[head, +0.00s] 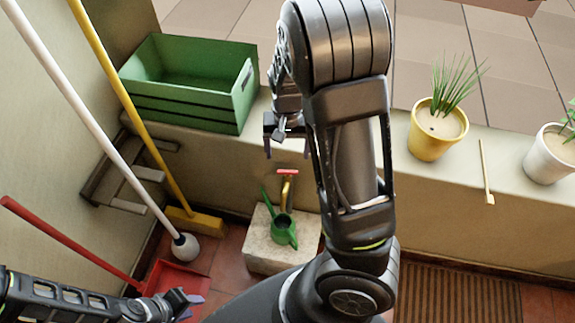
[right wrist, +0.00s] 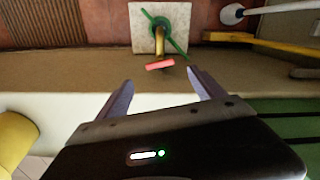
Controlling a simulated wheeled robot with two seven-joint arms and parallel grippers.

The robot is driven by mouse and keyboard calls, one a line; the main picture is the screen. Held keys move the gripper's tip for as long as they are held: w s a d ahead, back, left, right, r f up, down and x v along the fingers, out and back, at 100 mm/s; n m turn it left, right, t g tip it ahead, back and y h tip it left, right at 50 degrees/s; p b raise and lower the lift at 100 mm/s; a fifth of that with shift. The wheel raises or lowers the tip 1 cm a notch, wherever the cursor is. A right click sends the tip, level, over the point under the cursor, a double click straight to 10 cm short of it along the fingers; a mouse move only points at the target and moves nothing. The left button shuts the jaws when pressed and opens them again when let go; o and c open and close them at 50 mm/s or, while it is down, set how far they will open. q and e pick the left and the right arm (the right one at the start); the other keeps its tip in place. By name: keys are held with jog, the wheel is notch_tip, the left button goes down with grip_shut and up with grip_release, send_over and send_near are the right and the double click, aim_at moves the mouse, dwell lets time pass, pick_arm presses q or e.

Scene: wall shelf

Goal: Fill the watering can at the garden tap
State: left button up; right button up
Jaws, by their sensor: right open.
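The green watering can (head: 284,232) stands on a pale stone block (head: 262,258) at the foot of the low wall. It also shows in the right wrist view (right wrist: 161,21). The brass tap (head: 286,192) with its red handle (head: 288,172) juts from the wall above the can. In the right wrist view the tap's red handle (right wrist: 160,65) lies just ahead of and between my fingertips, apart from them. My right gripper (head: 287,152) is open and empty near the wall top, above the tap. My left gripper (head: 194,300) is low at the left; its finger gap is unclear. No water is visible.
A green crate (head: 190,112) sits on the wall top at left. A yellow pot (head: 437,140) and a white pot (head: 547,160) stand at right. A mop (head: 95,125), yellow broom (head: 135,115) and red dustpan (head: 170,275) are at left.

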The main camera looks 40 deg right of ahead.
aim_at(288, 171)
notch_tip(288, 171, down, 8)
jog(key=b, duration=0.3)
jog(key=shift+r, duration=0.1)
jog(key=shift+c, duration=0.2)
jog(key=c, duration=1.3)
jog(key=shift+s+r+m+p, duration=0.1)
jog(key=shift+r+m+p, duration=0.2)
jog(key=shift+m+p, duration=0.75)
jog(key=shift+f+m+p, duration=0.15)
jog(key=shift+m+p, duration=0.1)
jog(key=shift+p, duration=0.1)
jog(key=shift+f, duration=0.2)
jog(key=o, duration=1.3)
jog(key=shift+o, duration=0.2)
